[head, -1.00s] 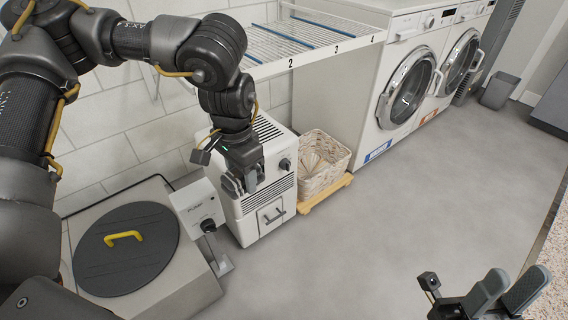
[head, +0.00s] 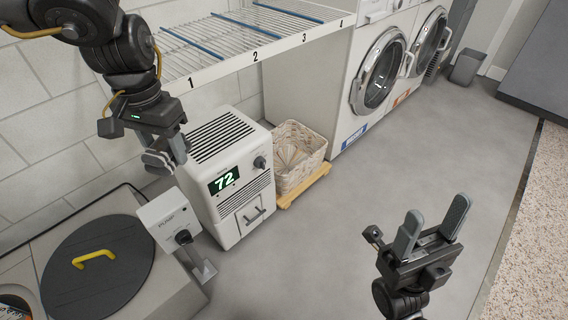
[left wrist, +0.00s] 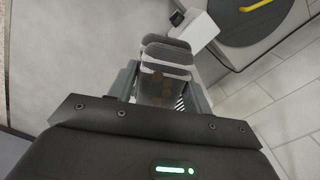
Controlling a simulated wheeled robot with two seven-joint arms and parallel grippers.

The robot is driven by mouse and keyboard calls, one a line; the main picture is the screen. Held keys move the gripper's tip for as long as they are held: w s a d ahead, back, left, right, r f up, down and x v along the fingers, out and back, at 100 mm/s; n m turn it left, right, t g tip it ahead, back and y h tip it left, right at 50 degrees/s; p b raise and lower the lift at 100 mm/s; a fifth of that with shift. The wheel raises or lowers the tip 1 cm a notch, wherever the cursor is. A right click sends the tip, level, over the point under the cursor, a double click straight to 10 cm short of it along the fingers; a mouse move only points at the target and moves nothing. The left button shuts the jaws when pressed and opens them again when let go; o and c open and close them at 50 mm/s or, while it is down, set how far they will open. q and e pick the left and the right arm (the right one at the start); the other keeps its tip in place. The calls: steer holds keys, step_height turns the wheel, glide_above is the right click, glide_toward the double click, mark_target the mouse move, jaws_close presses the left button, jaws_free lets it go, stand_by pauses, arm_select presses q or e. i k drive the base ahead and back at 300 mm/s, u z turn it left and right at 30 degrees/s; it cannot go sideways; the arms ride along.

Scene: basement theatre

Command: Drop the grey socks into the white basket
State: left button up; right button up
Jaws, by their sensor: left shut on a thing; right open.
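The white basket (head: 320,162) is a whitish woven one, open at the top, on a low yellow wooden stand. It is empty as far as I see. My left gripper (head: 161,163) is in front of the left side of the white machine, left of the basket and apart from it. My right gripper (head: 432,228) is open and empty above the floor at the right.
The white machine (head: 235,150) with a "72" display stands between my left gripper and the basket. A wire rack (head: 250,40) hangs above it. A pump box (head: 168,220) and black lid (head: 98,270) are at lower left. Washers (head: 375,80) stand behind. The middle floor is clear.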

mark_target(283, 167)
steer(key=k, duration=0.6)
steer(key=z, duration=0.75)
steer(key=i, duration=0.65)
steer(key=z, duration=0.8)
steer(key=i, duration=0.7)
steer(key=u, duration=0.6)
steer(key=i, duration=0.75)
steer(key=u, duration=0.6)
